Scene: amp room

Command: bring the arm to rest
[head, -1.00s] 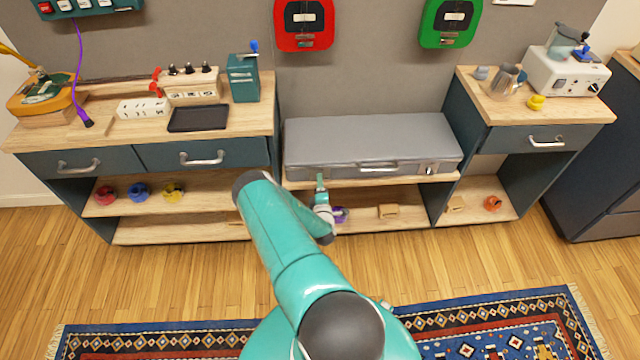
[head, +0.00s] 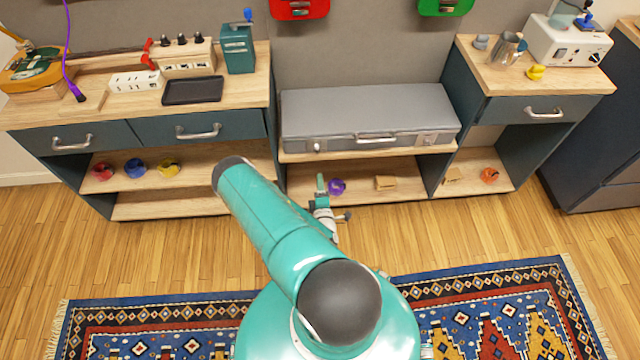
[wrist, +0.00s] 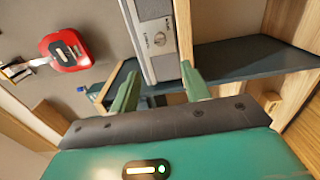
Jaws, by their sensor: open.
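My gripper (head: 322,196) shows in the head view in front of the low shelf under the grey case, partly hidden by my teal arm. In the wrist view its two green fingers (wrist: 160,88) stand well apart with nothing held between them. My arm is bent, with its elbow raised at the left and its forearm largely hidden from the head view. Beyond the fingers, the wrist view shows the grey case and a dark panel.
The grey case (head: 370,115) lies on the middle bench. A purple item (head: 337,187) sits on the shelf just right of my gripper in the picture. Cabinets with drawers stand left and right. The wooden floor (head: 150,255) and patterned rug (head: 500,320) in front are clear.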

